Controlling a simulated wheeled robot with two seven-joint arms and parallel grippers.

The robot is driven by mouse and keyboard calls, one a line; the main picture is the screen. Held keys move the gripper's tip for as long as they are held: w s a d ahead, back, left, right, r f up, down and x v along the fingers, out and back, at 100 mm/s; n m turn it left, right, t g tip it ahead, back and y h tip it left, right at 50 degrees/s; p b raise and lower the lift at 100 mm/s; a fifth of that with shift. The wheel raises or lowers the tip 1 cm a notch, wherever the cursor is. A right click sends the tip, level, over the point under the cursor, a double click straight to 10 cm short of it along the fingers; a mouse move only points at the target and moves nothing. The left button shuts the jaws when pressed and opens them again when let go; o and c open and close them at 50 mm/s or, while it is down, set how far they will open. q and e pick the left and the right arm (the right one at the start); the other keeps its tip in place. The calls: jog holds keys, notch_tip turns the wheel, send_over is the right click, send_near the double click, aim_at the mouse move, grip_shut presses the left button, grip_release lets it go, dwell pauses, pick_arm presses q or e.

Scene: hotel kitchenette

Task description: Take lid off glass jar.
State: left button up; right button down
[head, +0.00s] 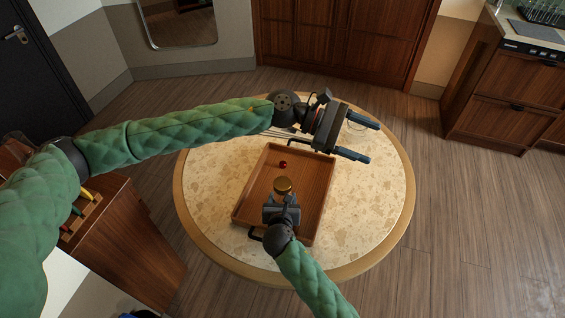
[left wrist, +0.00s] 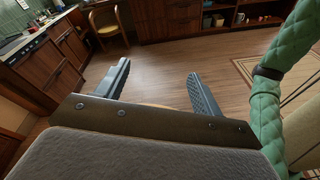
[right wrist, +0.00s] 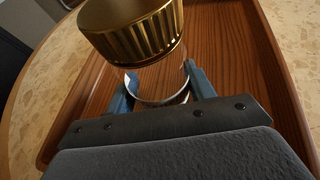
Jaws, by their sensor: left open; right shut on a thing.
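The glass jar (right wrist: 160,84) is clear, with a ribbed gold lid (right wrist: 135,28) at its top. In the head view the gold lid (head: 283,184) shows above the wooden tray (head: 261,180); the glass is hard to make out there. My right gripper (head: 282,203) is shut on the jar, one finger on each side of the glass below the lid in the right wrist view. My left gripper (head: 373,142) is open and empty, up and to the right of the jar, above the table's right side. Its spread fingers also show in the left wrist view (left wrist: 158,86), with nothing between them.
The tray has raised sides and dark handles and lies on a round stone-topped table (head: 212,180). A small red ball-like thing (head: 283,164) lies in the tray behind the lid. The table's right side looks clear.

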pick_arm(q)
jog(key=s+a+f+m+y, duration=0.1)
jog(key=a+f+m+y, duration=0.35)
jog(key=f, duration=0.25)
jog(key=m+t+y, duration=0.4)
jog(key=t+y, duration=0.1)
jog(key=y, duration=0.6)
send_over(283, 183)
jog(key=shift+h, duration=0.25)
notch_tip(283, 183, down, 8)
jog(key=shift+f, duration=4.15)
jog(key=shift+c, duration=0.5)
